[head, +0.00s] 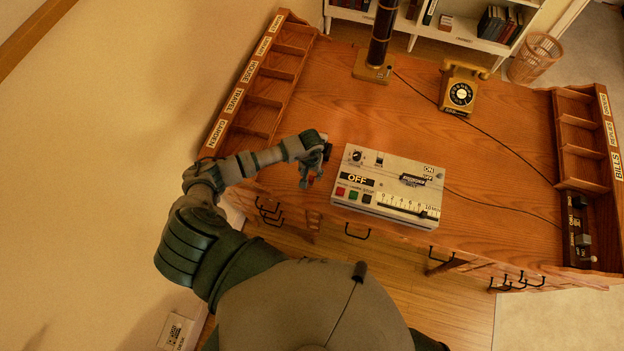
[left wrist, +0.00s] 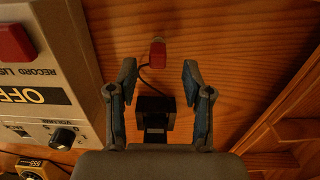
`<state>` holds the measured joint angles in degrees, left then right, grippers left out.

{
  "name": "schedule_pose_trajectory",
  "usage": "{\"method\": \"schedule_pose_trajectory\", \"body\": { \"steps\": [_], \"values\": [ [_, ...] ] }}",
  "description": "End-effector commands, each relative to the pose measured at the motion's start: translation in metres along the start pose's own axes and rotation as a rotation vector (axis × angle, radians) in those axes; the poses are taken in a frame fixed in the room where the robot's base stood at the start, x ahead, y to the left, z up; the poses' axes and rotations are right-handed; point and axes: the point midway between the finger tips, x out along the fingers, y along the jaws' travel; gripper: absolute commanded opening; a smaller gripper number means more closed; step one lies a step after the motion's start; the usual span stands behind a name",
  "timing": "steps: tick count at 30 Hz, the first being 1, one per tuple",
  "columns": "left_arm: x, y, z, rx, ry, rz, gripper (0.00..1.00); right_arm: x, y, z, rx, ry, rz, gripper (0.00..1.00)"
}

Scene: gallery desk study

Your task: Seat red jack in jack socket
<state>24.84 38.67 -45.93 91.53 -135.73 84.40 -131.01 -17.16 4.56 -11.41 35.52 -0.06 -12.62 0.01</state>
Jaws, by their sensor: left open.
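The red jack (left wrist: 157,54) lies on the wooden desk in the left wrist view, with a thin dark cable running from it. A bit of red beside the gripper in the head view (head: 312,177) appears to be the same jack. My left gripper (left wrist: 159,74) is open, its fingertips on either side of the line to the jack and nothing held between them. In the head view my left gripper (head: 307,181) is over the desk's front left part. A black bracket-like piece (left wrist: 155,112) sits between the fingers' bases. My right gripper is not in view.
A pale control box (head: 388,185) with buttons, a scale and an OFF label stands just right of my left gripper. Labelled pigeonholes (head: 240,85) line the desk's left edge. A telephone (head: 460,92) stands at the back. Dark cables cross the right half.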

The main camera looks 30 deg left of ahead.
Motion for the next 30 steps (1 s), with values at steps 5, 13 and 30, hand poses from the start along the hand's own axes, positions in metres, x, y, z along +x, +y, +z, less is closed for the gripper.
{"method": "schedule_pose_trajectory", "body": {
  "steps": [5, 13, 30],
  "values": [
    [0.027, 0.005, 0.002, -0.003, -0.005, 0.001, 0.50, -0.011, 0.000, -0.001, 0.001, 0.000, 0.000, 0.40],
    [0.041, 0.004, 0.001, 0.000, -0.001, 0.000, 0.50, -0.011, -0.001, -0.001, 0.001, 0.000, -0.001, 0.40],
    [0.040, 0.005, 0.001, 0.000, -0.001, 0.001, 0.00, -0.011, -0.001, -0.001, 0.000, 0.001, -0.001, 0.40]
  ]
}}
